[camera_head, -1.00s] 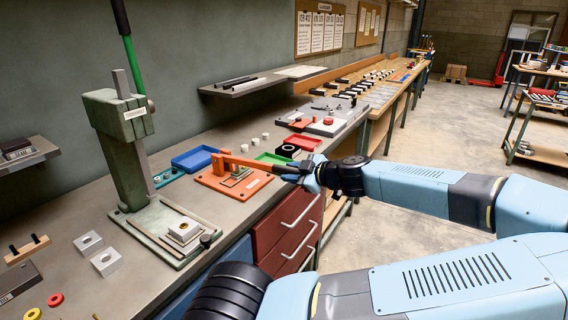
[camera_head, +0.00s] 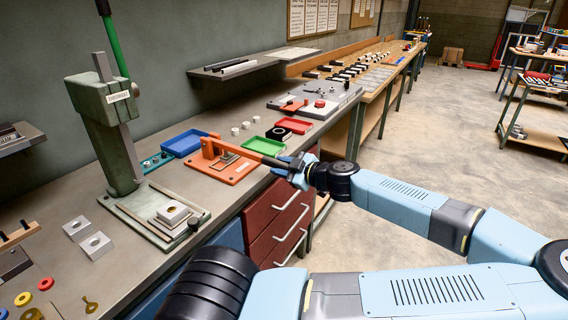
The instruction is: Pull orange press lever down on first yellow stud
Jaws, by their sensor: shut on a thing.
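The orange press (camera_head: 238,174) stands on the grey bench, a flat orange base with an upright at its left end. Its lever (camera_head: 238,150) reaches right from the upright, nearly level in the picture and sloping slightly down to a dark end. My gripper (camera_head: 285,163) is shut on that dark end, at the bench's front edge. The jaws are small and partly hidden by the gripper's own body. A small grey block (camera_head: 226,159) sits on the base under the lever. I cannot make out a yellow stud there.
A tall green press (camera_head: 110,115) stands to the left. A blue tray (camera_head: 184,143) and a green tray (camera_head: 262,145) lie behind the orange press. Red drawers (camera_head: 275,222) are below my gripper. Yellow rings (camera_head: 24,298) lie at the near left.

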